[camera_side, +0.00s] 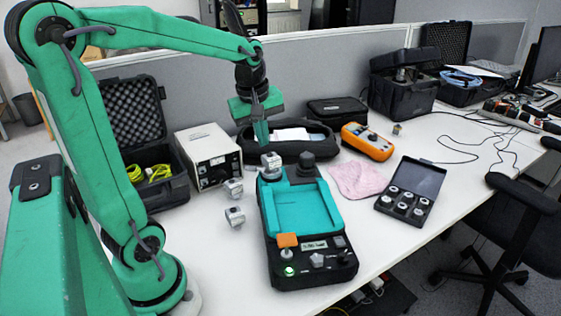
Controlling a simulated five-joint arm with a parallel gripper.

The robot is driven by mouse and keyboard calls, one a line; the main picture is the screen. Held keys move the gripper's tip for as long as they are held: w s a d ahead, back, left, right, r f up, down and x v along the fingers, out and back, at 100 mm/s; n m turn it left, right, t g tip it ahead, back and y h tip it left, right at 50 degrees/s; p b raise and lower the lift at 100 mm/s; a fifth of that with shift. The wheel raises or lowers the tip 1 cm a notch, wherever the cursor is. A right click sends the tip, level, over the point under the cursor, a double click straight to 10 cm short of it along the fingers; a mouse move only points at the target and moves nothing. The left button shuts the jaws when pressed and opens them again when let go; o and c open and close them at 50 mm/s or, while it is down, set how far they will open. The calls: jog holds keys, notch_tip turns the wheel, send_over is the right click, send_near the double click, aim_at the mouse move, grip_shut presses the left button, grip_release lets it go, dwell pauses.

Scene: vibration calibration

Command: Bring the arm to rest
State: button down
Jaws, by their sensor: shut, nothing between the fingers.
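My gripper (262,133) points down from the end of my green arm, at the upper middle of the side view. Its fingers are shut with nothing between them. It hangs over the back left corner of a black and teal calibration device (303,207), close above a small silver sensor block (271,164). I cannot tell whether the fingertips touch the block. An orange knob or tab (287,240) and a lit green button (289,271) show on the front of the device.
Two more silver blocks (234,189) lie left of the device. Around it stand a white instrument box (208,156), an open foam-lined case (133,112), an orange meter (367,141), a pink cloth (356,180) and an open case of weights (410,191).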

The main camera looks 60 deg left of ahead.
jog(key=s+d+m+t, duration=0.3)
jog(key=s+d+m, duration=0.7)
jog(key=m, duration=0.6)
jog(key=shift+d+r+t+h, duration=0.3)
jog(key=shift+d+h, duration=0.1)
jog(key=shift+d, duration=0.65)
